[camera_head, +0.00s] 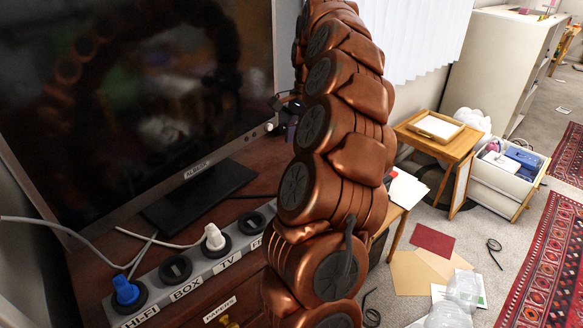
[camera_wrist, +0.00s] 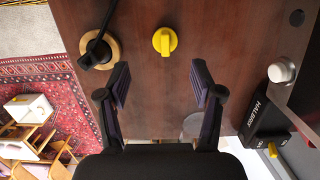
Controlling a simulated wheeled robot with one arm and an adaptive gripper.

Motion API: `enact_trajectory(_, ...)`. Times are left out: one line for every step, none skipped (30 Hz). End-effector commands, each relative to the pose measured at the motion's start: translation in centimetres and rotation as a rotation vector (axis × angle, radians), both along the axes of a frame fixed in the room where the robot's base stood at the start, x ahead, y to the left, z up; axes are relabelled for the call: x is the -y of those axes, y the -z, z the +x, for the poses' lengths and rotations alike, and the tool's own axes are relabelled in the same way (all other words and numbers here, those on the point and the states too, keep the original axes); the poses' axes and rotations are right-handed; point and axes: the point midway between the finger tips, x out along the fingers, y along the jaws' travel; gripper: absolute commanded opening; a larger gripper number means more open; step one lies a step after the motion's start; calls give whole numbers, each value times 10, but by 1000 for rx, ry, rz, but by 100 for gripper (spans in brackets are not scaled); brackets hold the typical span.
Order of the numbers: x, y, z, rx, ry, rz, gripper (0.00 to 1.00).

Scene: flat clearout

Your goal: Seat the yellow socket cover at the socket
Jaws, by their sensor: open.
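In the wrist view a round yellow socket cover (camera_wrist: 165,41) with a raised grip bar lies on the brown wooden surface. My gripper (camera_wrist: 161,84) is open and empty, its two dark fingers apart on either side below the cover, not touching it. In the head view a grey socket strip (camera_head: 205,268) bears the labels HI-FI, BOX, TV and a partly hidden one. A blue plug (camera_head: 126,290) is at HI-FI and a white plug (camera_head: 214,238) at TV. The BOX socket (camera_head: 175,269) has no plug. My gripper is hidden in the head view.
In the wrist view a black plug-like thing (camera_wrist: 97,50) sits on a tan ring left of the cover. A silver knob (camera_wrist: 282,71) and a black HALBRIS part (camera_wrist: 262,115) are at right. In the head view a large dark screen (camera_head: 130,90) stands behind the strip.

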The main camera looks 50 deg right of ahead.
Motion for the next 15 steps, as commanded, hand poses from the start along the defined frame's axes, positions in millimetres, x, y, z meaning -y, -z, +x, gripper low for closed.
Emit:
enact_trajectory(-1, 3, 0, -1, -2, 2, 66)
enact_trajectory(-2, 5, 0, -1, -2, 2, 66)
enact_trajectory(-2, 8, 0, -3, -4, 3, 66)
enact_trajectory(-3, 10, 0, -3, -5, 3, 66)
enact_trajectory(-3, 12, 0, -3, -5, 3, 66)
enact_trajectory(-4, 14, 0, -2, -4, 3, 66)
enact_trajectory(-4, 16, 1, -1, -4, 2, 66)
enact_trajectory(-4, 17, 1, 0, -4, 2, 66)
enact_trajectory(-5, 18, 1, 0, -5, 1, 66)
enact_trajectory(-5, 19, 2, 1, -5, 1, 66)
enact_trajectory(-5, 19, 2, 0, -6, 1, 66)
enact_trajectory(-5, 20, 2, 0, -6, 1, 66)
enact_trajectory(-6, 21, 3, 0, -6, 1, 66)
enact_trajectory(-6, 22, 3, -1, -7, 1, 66)
enact_trajectory(-7, 25, 4, -2, -8, 2, 66)
